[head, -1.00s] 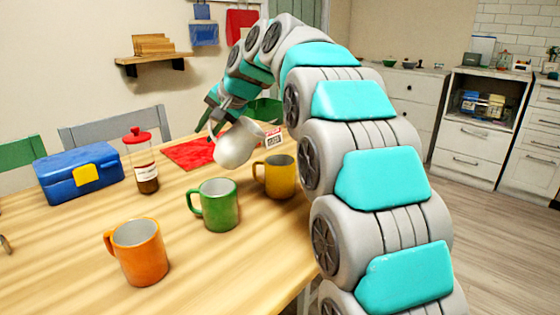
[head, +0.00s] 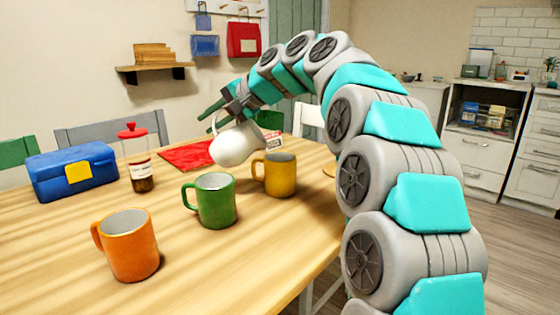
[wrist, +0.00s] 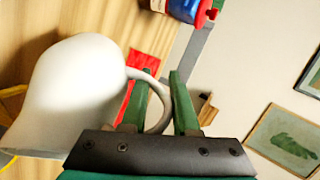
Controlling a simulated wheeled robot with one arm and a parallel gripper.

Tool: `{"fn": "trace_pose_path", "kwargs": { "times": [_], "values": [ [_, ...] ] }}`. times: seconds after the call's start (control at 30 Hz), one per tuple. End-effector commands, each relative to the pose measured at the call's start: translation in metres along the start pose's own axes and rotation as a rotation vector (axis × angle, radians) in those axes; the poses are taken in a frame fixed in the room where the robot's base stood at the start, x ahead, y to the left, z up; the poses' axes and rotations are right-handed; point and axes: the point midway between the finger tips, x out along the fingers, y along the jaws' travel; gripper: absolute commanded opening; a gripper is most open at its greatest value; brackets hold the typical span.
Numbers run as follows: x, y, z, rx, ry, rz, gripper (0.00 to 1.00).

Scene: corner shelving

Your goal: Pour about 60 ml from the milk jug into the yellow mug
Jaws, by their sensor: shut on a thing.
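The white milk jug (head: 235,148) is held above the table, behind and left of the yellow mug (head: 281,178), and looks tilted. My gripper (head: 220,120) is shut on the jug's handle; in the wrist view the green fingers (wrist: 160,88) are on either side of the handle, and the jug body (wrist: 78,92) is left of them. The yellow mug stands upright, and a yellow piece of it (wrist: 12,104) shows at the left edge of the wrist view. No stream of milk is visible. The contents of jug and mug are hidden.
A green mug (head: 215,202) stands left of the yellow one, and an orange mug (head: 131,248) is nearer. A red-lidded jar (head: 139,165), a blue box (head: 72,176) and a red cloth (head: 188,156) are further back.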

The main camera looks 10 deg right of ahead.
Motion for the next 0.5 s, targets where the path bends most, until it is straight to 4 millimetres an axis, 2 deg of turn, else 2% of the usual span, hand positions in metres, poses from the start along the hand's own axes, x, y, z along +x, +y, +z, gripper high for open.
{"fn": "trace_pose_path", "kwargs": {
  "times": [0.5],
  "values": [
    [-0.0094, -0.0058, -0.0033, 0.034, -0.007, -0.076, 0.0]
  ]
}}
